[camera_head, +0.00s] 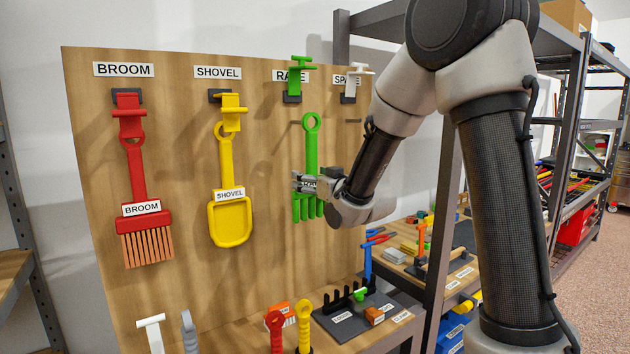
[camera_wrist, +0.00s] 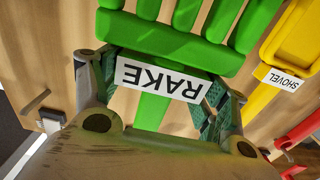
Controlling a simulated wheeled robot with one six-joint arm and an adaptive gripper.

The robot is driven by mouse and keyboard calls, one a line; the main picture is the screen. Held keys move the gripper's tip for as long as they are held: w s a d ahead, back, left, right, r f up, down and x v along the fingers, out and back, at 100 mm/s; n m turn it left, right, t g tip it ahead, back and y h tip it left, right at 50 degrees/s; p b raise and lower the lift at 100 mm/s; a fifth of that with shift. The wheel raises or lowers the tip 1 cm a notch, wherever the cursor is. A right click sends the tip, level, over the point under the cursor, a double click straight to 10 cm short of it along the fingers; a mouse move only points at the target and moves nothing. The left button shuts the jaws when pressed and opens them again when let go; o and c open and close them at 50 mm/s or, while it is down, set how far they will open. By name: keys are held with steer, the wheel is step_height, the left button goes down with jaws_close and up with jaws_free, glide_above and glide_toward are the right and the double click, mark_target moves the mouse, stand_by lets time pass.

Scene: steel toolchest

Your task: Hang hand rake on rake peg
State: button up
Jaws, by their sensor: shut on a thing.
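The green hand rake (camera_head: 311,152) is upright in front of the board, ring at the top and tines down. My gripper (camera_head: 305,184) is shut on it at the RAKE label, just above the tines. In the wrist view the rake's green head (camera_wrist: 170,35) and white label (camera_wrist: 162,78) show between my two fingers. The green rake peg (camera_head: 299,64) is on the board at the RAKE sign. The rake's ring is below the peg in the picture, apart from it. I cannot tell how far the rake stands off the board.
A red broom (camera_head: 140,180) and yellow shovel (camera_head: 228,180) hang from their pegs to the left. Small tools stand on the bench (camera_head: 240,333) below. A steel rack (camera_head: 440,215) stands right of the board.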

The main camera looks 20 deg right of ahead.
steer(key=f+x, duration=0.1)
steer(key=x, duration=0.7)
stand_by(0.6)
steer(key=shift+w+f, duration=0.1)
steer(key=shift+w, duration=0.05)
stand_by(0.4)
steer(key=o, duration=1.2)
